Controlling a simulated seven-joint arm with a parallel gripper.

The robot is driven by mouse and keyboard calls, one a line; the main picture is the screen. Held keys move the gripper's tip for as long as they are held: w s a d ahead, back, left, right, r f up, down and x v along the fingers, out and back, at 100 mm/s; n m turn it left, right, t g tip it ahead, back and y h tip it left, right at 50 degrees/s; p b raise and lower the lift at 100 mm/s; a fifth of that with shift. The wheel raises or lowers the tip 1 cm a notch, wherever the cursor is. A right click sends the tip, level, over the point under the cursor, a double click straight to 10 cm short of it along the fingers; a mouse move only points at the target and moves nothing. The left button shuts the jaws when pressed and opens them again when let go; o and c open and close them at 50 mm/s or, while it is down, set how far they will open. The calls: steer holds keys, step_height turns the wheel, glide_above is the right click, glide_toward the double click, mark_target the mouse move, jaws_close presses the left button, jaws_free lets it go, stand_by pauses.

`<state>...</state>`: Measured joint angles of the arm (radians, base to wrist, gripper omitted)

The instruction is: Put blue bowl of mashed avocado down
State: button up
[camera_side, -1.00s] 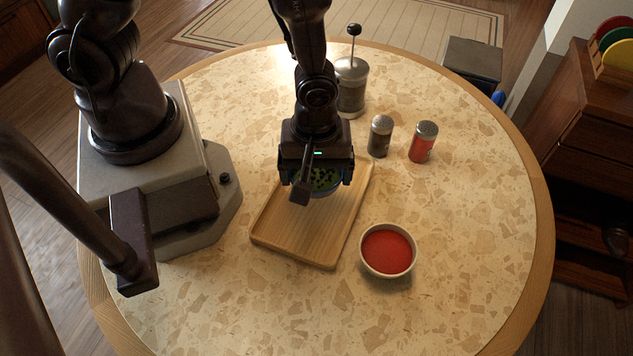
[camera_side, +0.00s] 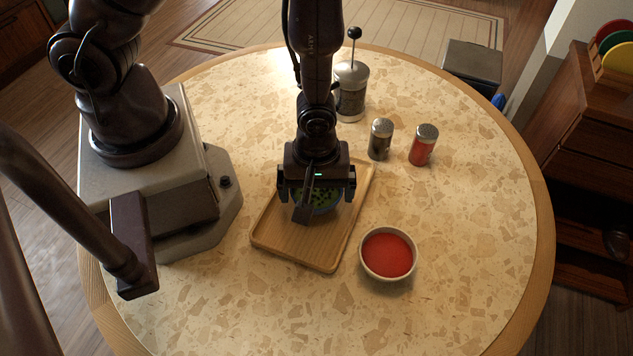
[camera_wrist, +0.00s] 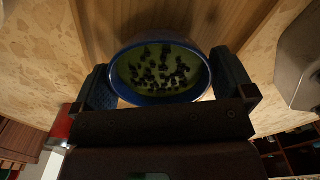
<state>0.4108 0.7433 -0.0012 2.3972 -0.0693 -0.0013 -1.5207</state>
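The blue bowl of mashed avocado (camera_side: 327,204) is over the middle of the wooden tray (camera_side: 290,243), partly hidden by my gripper. It looks upright and appears to rest on the tray, though its base is hidden. In the wrist view the bowl (camera_wrist: 160,99) shows its blue rim, green mash and dark bits on top. My gripper (camera_side: 316,190) points down at the bowl, with one finger on each side of it. The wrist view shows the spread fingers of my gripper (camera_wrist: 165,88) with narrow bright gaps beside the bowl, so they look open.
A bowl of red sauce (camera_side: 388,254) stands just right of the tray. A dark shaker (camera_side: 380,140), a red shaker (camera_side: 422,146) and a French press (camera_side: 350,95) stand behind it. The table's right and front parts are clear.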

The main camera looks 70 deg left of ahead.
step_height(320, 180, up, 12)
step_height(320, 180, up, 12)
steer(key=f+m+t+h, duration=0.1)
steer(key=m+t, duration=0.2)
steer(key=m, duration=0.3)
glide_above(316, 192)
steer(key=w+a, duration=0.1)
steer(key=a, duration=0.3)
steer(key=s+a+r+m+t+y, duration=0.1)
steer(key=s+a+r+m, duration=0.3)
steer(key=r, duration=0.6)
steer(key=a+m+t, duration=0.1)
steer(key=a+m, duration=0.1)
steer(key=m, duration=0.1)
steer(key=shift+s+m+t, duration=0.15)
steer(key=shift+m+t, duration=0.15)
